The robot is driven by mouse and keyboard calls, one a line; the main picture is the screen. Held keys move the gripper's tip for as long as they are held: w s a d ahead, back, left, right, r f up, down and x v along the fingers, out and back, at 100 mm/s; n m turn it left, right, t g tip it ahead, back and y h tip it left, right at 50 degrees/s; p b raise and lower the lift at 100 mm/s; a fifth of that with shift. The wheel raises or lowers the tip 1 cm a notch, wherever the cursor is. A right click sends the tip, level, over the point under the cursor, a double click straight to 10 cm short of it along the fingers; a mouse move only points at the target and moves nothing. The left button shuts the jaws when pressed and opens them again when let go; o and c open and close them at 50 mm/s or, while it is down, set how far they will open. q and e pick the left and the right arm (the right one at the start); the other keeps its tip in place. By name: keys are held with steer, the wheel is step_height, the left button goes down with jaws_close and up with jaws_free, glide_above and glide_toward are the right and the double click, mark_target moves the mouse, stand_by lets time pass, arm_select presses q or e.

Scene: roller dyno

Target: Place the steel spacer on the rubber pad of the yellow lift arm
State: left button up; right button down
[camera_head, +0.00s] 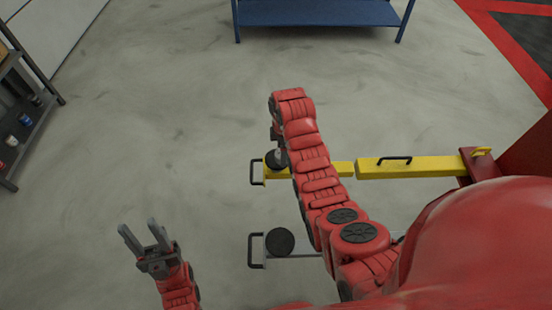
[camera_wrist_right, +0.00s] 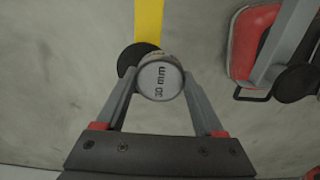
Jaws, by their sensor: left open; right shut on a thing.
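The steel spacer (camera_wrist_right: 160,80) is a short grey cylinder with "30 mm" on its end face, held between the two fingers of my right gripper (camera_wrist_right: 160,88). The round black rubber pad (camera_wrist_right: 128,60) shows partly behind the spacer, at the end of the yellow lift arm (camera_wrist_right: 149,22). In the head view the pad (camera_head: 271,162) is partly hidden by my right arm, with the spacer over its right side. I cannot tell whether spacer and pad touch. My left gripper (camera_head: 138,227) is open and empty over the floor, lower left.
A second lift arm, grey with a black pad (camera_head: 280,241), lies nearer me. A black handle (camera_head: 256,172) sticks out at the yellow arm's end. A blue bench (camera_head: 318,14) stands at the back and a shelf (camera_head: 32,118) at the left. Floor between is clear.

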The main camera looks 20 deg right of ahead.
mark_target(276, 152)
steer(key=shift+w+a+r, duration=0.1)
steer(key=shift+w+a, duration=0.15)
steer(key=shift+w, duration=0.3)
steer(key=shift+w+a+r, duration=0.1)
steer(key=shift+w+a, duration=0.1)
steer(key=shift+w, duration=0.3)
steer(key=shift+w+a+f, duration=0.2)
steer(key=shift+w+a, duration=0.05)
steer(key=shift+w, duration=0.3)
steer(key=shift+f+p, duration=0.4)
steer(key=shift+f, duration=1.4)
steer(key=shift+f, duration=0.1)
jaws_free()
steer(key=shift+r, duration=0.2)
